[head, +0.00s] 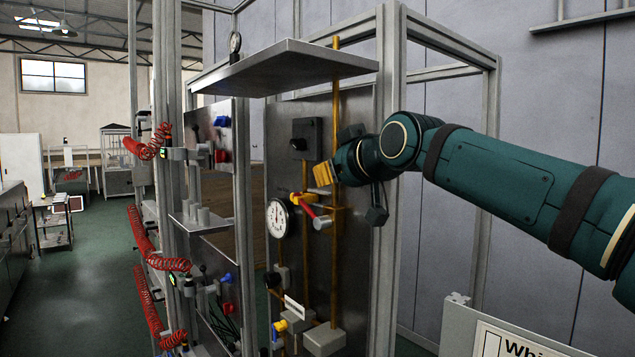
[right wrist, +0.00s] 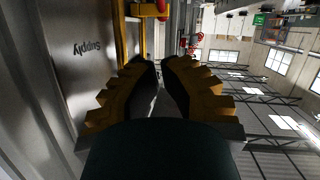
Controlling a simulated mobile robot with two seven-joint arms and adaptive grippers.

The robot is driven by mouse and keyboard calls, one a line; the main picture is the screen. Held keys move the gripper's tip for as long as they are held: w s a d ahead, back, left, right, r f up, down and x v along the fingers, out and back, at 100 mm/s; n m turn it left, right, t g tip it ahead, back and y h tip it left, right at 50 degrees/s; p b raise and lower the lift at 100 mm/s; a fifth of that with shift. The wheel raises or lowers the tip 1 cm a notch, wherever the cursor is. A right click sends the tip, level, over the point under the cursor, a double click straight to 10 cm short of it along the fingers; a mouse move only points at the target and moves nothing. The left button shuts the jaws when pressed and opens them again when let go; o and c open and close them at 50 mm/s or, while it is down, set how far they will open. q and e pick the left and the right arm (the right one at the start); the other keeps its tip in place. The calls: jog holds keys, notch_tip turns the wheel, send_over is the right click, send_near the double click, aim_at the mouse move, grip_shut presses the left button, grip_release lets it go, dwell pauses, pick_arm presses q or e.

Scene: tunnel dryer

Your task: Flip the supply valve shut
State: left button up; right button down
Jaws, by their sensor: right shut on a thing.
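My right gripper (head: 322,173) reaches in from the right at the upper pipe of the metal panel. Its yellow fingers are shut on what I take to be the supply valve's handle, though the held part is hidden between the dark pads. In the right wrist view the gripper (right wrist: 160,62) has its fingertips close together, beside a "Supply" label (right wrist: 87,48) on the panel. A red lever (head: 308,210) on a brass fitting sits just below the gripper in the head view; I cannot tell if it belongs to that valve. My left gripper is not in view.
A round gauge (head: 277,218) is left of the pipes, and a black box (head: 307,139) is above. A metal shelf (head: 290,68) overhangs the panel. A grey frame post (head: 391,160) stands beside my right arm. Red coiled hoses (head: 160,260) hang further left.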

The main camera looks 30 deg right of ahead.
jog(key=v, duration=0.2)
jog(key=shift+s+a+r, duration=0.1)
jog(key=shift+s, duration=0.15)
jog(key=shift+s+a, duration=0.1)
